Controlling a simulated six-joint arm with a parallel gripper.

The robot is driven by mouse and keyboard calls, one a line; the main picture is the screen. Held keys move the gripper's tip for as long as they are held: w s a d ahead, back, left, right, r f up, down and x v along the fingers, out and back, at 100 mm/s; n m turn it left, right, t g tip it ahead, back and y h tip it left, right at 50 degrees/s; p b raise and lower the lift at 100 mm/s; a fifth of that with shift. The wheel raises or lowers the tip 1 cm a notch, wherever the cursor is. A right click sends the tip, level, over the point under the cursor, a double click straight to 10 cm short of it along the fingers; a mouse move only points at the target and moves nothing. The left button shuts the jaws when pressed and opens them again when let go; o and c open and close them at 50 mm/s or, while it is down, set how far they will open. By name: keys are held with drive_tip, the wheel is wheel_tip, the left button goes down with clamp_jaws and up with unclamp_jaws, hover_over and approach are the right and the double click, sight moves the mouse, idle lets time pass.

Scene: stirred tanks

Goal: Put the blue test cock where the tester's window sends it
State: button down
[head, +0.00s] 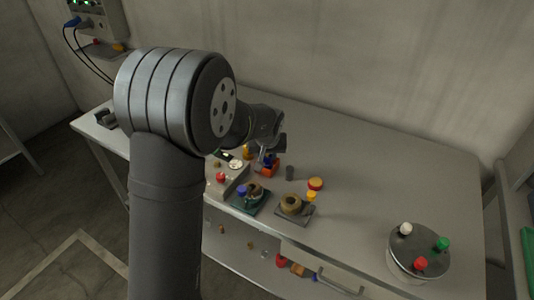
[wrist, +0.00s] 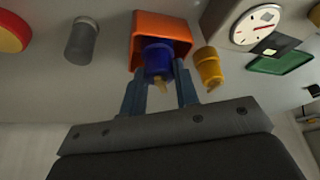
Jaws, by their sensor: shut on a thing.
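The blue test cock (wrist: 158,60) is a short blue cylinder with a brassy tip, between the two fingers of my gripper (wrist: 159,78), which is shut on it. It overlaps the mouth of an open orange box (wrist: 150,22) in the wrist view; I cannot tell how far inside it is. In the head view, the orange box (head: 268,170) stands mid-bench under my gripper (head: 269,152). The tester's white dial (wrist: 254,24) has a red needle. A dark window (wrist: 274,44) with a small yellowish mark lies beside it; its reading is too small to tell.
A yellow cock (wrist: 208,68) stands close beside the orange box. A green tray (wrist: 284,62) and a grey cylinder (wrist: 82,40) are nearby. A drum (head: 405,258) with coloured knobs stands right.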

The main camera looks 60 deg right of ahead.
drive_tip(key=shift+f, duration=0.45)
idle(0.6)
drive_tip(key=c, duration=1)
unclamp_jaws()
drive_tip(key=shift+c, duration=0.8)
drive_tip(key=shift+r, duration=0.15)
drive_tip(key=o, duration=0.3)
drive_tip(key=shift+r, duration=0.55)
drive_tip(key=shift+o, duration=0.2)
drive_tip(key=shift+r, duration=3.35)
drive_tip(key=shift+f, duration=3.35)
